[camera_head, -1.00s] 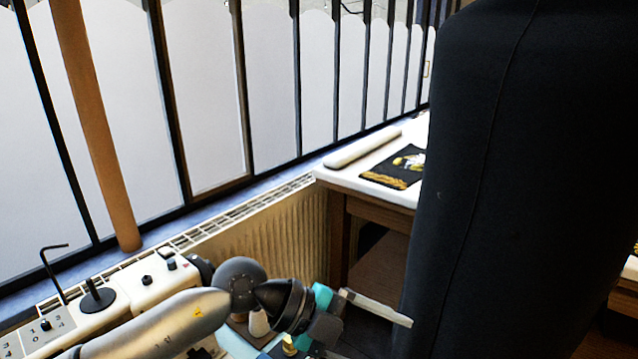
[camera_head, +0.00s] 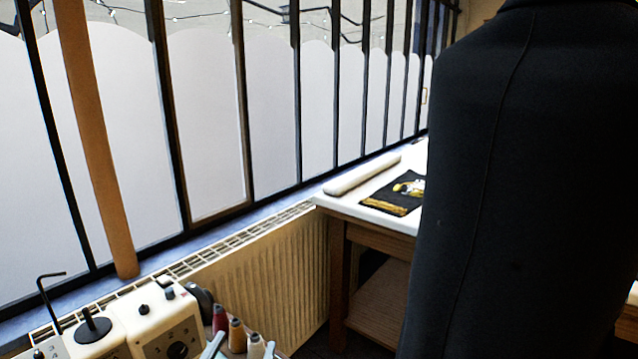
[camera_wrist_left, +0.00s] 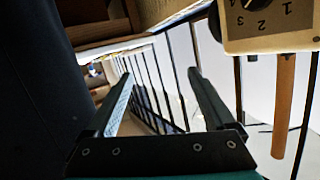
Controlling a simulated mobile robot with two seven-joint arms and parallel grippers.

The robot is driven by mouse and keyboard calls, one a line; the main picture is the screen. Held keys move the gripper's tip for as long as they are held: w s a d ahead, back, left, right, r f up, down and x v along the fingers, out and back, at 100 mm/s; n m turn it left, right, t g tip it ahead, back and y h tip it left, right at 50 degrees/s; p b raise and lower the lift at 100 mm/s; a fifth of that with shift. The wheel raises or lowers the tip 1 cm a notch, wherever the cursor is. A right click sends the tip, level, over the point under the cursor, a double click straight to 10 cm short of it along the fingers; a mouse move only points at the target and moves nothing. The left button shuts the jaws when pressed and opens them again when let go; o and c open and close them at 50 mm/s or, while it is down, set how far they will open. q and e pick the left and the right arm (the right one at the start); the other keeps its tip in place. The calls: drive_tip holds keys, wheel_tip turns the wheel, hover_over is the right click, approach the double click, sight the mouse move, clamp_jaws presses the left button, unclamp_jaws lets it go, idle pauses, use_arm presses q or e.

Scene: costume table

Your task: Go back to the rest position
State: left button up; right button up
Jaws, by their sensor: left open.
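My left gripper (camera_head: 243,347) shows only as two pale finger ends at the bottom edge of the head view, in front of the thread spools. In the left wrist view its two long fingers (camera_wrist_left: 161,75) stand wide apart with nothing between them, so it is open and empty. The rest of the left arm is below the head view. My right gripper is in neither view.
A white sewing machine (camera_head: 150,325) and several thread spools (camera_head: 236,335) stand at the bottom left. A dark coat (camera_head: 525,190) fills the right side. A radiator (camera_head: 265,285) runs below the barred window. A white-topped table (camera_head: 370,215) holds a black embroidered cloth (camera_head: 398,195).

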use_arm(q)
drive_tip(key=s+a+f+g, duration=0.2)
drive_tip(key=s+f+g, duration=0.5)
drive_tip(key=s, duration=0.4)
drive_tip(key=s+a+f+g, duration=0.3)
drive_tip(key=s+f+g, duration=0.2)
drive_tip(key=s+f, duration=0.5)
drive_tip(key=s+f+g, duration=0.1)
drive_tip(key=s+f, duration=0.2)
drive_tip(key=f, duration=1.8)
drive_tip(key=s+a+f+g, duration=0.1)
drive_tip(key=s+a+f, duration=0.1)
drive_tip(key=s+f, duration=1.1)
drive_tip(key=shift+s+f+y, duration=0.15)
drive_tip(key=shift+s+y, duration=0.15)
drive_tip(key=shift+s, duration=0.8)
